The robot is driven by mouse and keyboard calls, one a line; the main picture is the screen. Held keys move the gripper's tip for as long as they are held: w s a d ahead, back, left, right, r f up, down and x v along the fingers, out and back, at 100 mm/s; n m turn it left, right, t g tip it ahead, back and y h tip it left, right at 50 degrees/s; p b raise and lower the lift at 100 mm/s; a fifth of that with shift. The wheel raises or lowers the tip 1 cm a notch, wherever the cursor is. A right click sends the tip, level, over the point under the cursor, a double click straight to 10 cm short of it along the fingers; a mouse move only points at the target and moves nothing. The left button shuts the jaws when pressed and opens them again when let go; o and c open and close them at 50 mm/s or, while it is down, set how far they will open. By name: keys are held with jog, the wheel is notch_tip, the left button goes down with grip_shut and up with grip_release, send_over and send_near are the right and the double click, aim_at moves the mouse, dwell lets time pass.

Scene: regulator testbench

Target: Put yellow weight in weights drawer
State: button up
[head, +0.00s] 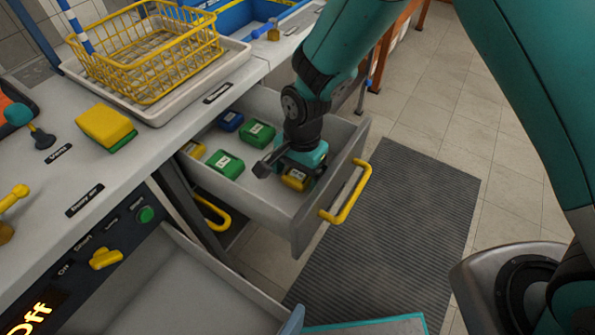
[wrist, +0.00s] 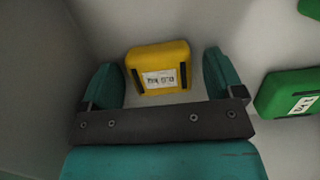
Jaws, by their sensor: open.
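The open grey weights drawer (head: 308,222) holds several block weights. A yellow weight (head: 295,179) lies in it near the front right, below my gripper (head: 290,165). In the wrist view this yellow weight (wrist: 159,67), with a white label, sits between the two teal fingers of my gripper (wrist: 165,78). The fingers are open, with a gap on each side of the weight. Another yellow weight (head: 194,149) lies at the drawer's far left. My gripper partly hides the front yellow weight in the head view.
Green weights (head: 226,164) (head: 258,133) and a blue weight (head: 230,121) share the drawer. A green weight (wrist: 288,93) is right of my gripper in the wrist view. The bench carries a yellow wire basket (head: 150,50) and a yellow-green sponge (head: 105,126). A lower drawer (head: 190,285) stands open.

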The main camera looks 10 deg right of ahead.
notch_tip(320, 180, up, 12)
jog(key=w+d, duration=0.1)
jog(key=s+d+r+n+y, duration=0.1)
jog(key=s+d+r+n, duration=0.4)
jog(key=s+r+n, duration=0.2)
jog(key=s+d+r+n+t+y, duration=0.1)
jog(key=s+d+r+n+y, duration=0.1)
jog(key=s+d+r+n, duration=0.3)
jog(key=shift+s+r+n+p, duration=0.35)
jog(key=shift+s+r+n, duration=1.05)
jog(key=shift+s+r, duration=0.9)
jog(key=shift+s+f, duration=0.2)
jog(key=shift+f, duration=0.1)
